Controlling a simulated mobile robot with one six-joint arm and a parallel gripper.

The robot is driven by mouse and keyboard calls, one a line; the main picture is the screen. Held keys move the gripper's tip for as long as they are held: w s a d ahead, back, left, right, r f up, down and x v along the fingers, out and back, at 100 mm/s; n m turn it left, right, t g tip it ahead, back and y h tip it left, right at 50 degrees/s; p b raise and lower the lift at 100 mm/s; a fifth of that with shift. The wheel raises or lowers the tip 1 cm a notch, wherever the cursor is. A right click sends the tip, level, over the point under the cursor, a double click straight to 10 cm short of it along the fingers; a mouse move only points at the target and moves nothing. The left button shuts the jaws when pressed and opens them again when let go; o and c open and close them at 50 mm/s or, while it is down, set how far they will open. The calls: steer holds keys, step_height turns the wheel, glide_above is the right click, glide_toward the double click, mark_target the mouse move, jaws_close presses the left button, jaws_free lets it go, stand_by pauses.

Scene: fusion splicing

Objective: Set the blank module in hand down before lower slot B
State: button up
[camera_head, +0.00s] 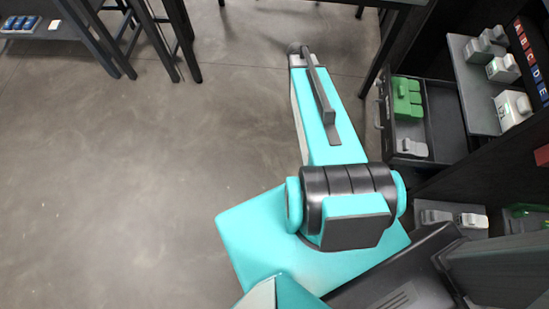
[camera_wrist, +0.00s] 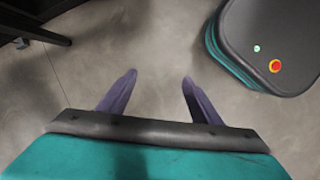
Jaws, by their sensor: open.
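My gripper (camera_wrist: 158,80) is open in the wrist view. Its two fingers are apart with only bare floor between and beyond them, and no module is held. In the head view my arm reaches away over the floor, and the fingers cannot be made out. Grey-white modules (camera_head: 507,68) stand on a grey shelf (camera_head: 467,77) at the upper right, beside a strip lettered A to E (camera_head: 531,58). More modules (camera_head: 455,218) sit lower down at the right. I cannot tell which is the blank one, and lower slot B cannot be made out.
A dark open drawer (camera_head: 440,120) at the right holds green blocks (camera_head: 407,98) and a grey piece (camera_head: 412,148). Dark table legs (camera_head: 182,40) stand at the upper left. A shelf with blue items (camera_head: 20,24) is at the far left. The left floor is clear.

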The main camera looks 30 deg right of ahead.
steer(key=s+a+f+m+g+y, duration=0.1)
steer(key=s+a+f+m, duration=0.1)
steer(key=s+a+f, duration=0.3)
steer(key=s+a+f+m+g+y, duration=0.1)
steer(key=s+a+f+m, duration=0.2)
steer(key=s+a, duration=1.1)
steer(key=a+f, duration=0.2)
steer(key=a, duration=0.4)
steer(key=shift+a+f+m+g, duration=0.3)
steer(key=shift+a+f, duration=0.05)
steer(key=shift+f, duration=0.05)
steer(key=shift+c, duration=0.3)
